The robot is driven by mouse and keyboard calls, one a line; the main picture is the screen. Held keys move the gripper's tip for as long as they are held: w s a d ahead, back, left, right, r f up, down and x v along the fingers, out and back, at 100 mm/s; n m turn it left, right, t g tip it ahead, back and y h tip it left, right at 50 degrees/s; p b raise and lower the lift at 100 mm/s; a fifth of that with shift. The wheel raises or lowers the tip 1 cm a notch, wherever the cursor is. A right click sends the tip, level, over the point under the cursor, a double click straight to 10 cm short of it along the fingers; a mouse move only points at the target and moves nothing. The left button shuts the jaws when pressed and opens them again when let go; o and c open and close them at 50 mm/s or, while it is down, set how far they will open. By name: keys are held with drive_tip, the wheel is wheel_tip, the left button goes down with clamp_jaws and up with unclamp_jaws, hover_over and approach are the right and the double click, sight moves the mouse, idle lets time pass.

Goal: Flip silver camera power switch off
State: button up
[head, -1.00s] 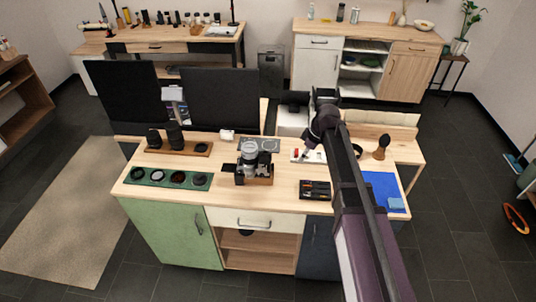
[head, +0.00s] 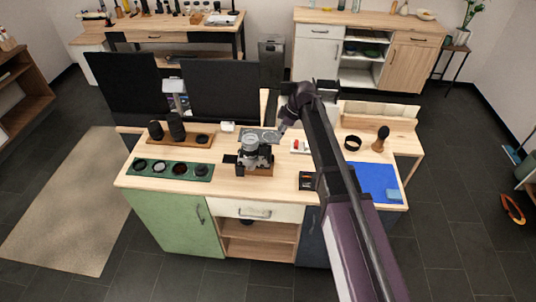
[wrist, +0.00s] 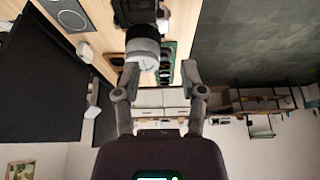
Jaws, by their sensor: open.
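The silver camera (head: 250,156) stands upright on a small wooden block near the middle of the worktop. In the wrist view, which looks upside down, its black body and pale lens barrel (wrist: 142,50) show at top centre. The power switch is too small to make out. My gripper (head: 282,130) is above the worktop, just right of and behind the camera in the head view. In the wrist view my gripper (wrist: 160,72) is open and empty, with its two fingers spread apart. The lens barrel appears beyond the left fingertip; I cannot tell whether they touch.
A green mat with several round filters (head: 170,169) lies left of the camera. A wooden tray with dark lenses (head: 180,138) is behind it. A black box (head: 307,181), a blue mat (head: 377,182) and a wood-handled brush (head: 381,138) are on the right. Two dark monitors (head: 222,90) stand behind.

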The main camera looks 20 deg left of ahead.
sight(266, 154)
drive_tip(key=shift+b+x, duration=6.1)
drive_tip(key=shift+x, duration=0.6)
drive_tip(key=shift+a, duration=0.1)
drive_tip(key=shift+c, duration=0.2)
clamp_jaws()
drive_tip(key=shift+r, duration=0.1)
